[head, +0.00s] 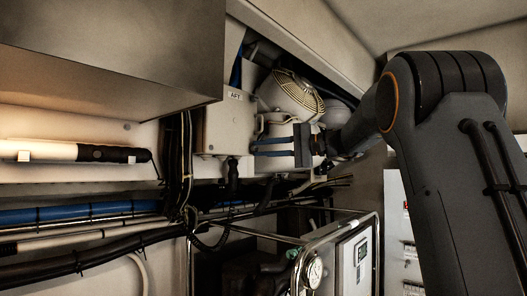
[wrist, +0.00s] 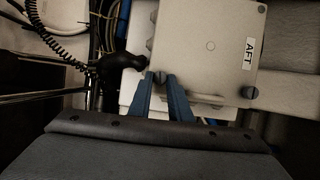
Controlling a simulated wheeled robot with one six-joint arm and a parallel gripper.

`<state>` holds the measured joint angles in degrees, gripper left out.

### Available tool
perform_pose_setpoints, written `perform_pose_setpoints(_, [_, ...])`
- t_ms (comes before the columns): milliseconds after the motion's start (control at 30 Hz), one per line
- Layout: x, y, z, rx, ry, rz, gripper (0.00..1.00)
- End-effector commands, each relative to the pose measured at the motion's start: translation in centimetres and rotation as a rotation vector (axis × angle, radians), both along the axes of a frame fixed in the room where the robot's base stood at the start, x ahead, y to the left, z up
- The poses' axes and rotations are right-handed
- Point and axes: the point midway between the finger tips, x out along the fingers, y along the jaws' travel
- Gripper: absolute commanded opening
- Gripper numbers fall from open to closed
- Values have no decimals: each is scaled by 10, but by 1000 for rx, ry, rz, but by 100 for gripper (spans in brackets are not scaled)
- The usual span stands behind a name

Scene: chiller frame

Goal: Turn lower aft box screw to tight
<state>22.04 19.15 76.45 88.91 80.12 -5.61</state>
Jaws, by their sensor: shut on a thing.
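The pale aft box (head: 226,128) hangs on the wall left of centre in the head view, with an AFT label near its top. In the wrist view the box (wrist: 206,50) shows turned sideways, with the label at its right. The lower screw (wrist: 160,77) is a dark head at the box's near left corner. My gripper (head: 254,146) reaches in from the right with two blue fingers. In the wrist view my gripper (wrist: 160,82) has its fingertips on either side of that screw, shut on it. The screw's slot angle is too dark to tell.
Another dark screw (wrist: 248,92) sits at the box's near right corner. A black cable gland (wrist: 125,65) and coiled cable lie close to the fingers. A caged fan (head: 298,95) is behind my gripper. A metal rail frame (head: 270,236) stands below.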

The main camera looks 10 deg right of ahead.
Motion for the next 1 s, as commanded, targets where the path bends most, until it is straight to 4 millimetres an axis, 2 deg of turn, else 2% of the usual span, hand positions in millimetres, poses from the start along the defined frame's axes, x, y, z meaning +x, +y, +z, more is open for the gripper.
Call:
perform_pose_setpoints(400, [0, 0, -2, 140, 100, -1, 0])
perform_pose_setpoints(933, [0, 0, -2, 154, 112, -1, 0])
perform_pose_setpoints(967, [0, 0, -2, 154, 112, -1, 22])
perform_pose_setpoints(1000, [0, 0, -2, 154, 112, -1, 29])
